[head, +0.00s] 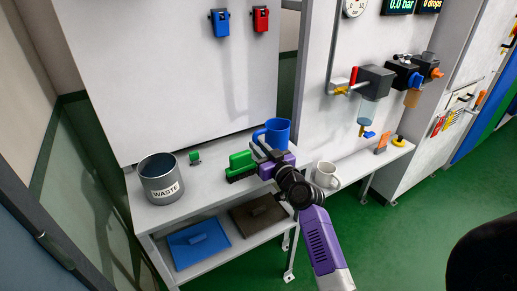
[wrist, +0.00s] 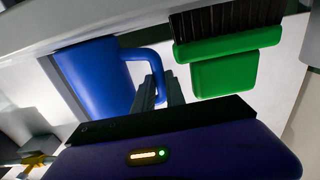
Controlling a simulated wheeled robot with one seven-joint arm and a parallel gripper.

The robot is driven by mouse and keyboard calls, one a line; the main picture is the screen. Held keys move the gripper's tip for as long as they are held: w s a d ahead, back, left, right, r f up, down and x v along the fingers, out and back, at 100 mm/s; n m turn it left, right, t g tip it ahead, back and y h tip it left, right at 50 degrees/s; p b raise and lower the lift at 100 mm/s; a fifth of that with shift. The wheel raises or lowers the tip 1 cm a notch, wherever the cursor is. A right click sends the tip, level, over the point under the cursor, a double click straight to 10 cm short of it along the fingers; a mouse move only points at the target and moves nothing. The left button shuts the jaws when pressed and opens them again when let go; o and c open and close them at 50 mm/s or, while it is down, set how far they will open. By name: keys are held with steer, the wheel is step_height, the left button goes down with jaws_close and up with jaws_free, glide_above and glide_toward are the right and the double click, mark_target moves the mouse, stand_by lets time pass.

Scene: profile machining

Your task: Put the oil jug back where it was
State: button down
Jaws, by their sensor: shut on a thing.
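A blue jug (head: 278,131) is upright near the back edge of the grey bench, at its right end. It also shows in the wrist view (wrist: 95,78), with its handle reaching to the fingers. My gripper (head: 262,152) is shut on the jug's handle, and its fingers show in the wrist view (wrist: 160,92). My gripper partly hides the jug's lower part in the head view, so I cannot tell if its base touches the bench. A white jug (head: 325,175) stands on the lower side table to the right.
A green brush (head: 241,162) lies close left of my gripper. A grey waste bin (head: 161,184) and a small green item (head: 195,158) are on the bench's left. Dispensers (head: 374,84) hang on the right wall.

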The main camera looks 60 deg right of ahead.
steer(key=shift+f, duration=0.1)
steer(key=c, duration=1.4)
jaws_free()
steer(key=shift+s+a, duration=0.1)
steer(key=b+v, duration=0.2)
steer(key=v, duration=0.9)
steer(key=s+a+f+n+y, duration=0.1)
steer(key=s+a+f+y, duration=0.2)
steer(key=a, duration=0.7)
steer(key=s+a+f+n+y, duration=0.1)
steer(key=s+a+f, duration=0.3)
steer(key=a, duration=0.6)
steer(key=s+a+r+n+y, duration=0.1)
steer(key=s+a+y, duration=0.1)
steer(key=s+a, duration=0.2)
steer(key=s+a+r+n+y, duration=0.1)
steer(key=s+a+n, duration=0.1)
steer(key=s+a, duration=0.2)
steer(key=s+a+n+y, duration=0.1)
steer(key=s+a+y, duration=0.1)
steer(key=s+a, duration=0.2)
steer(key=shift+s+a+r+y, duration=0.1)
steer(key=shift+a+r+y, duration=0.1)
steer(key=shift+a, duration=0.5)
steer(key=shift+s+a+r+y, duration=0.1)
steer(key=shift+a+r, duration=0.1)
steer(key=shift+a, duration=0.5)
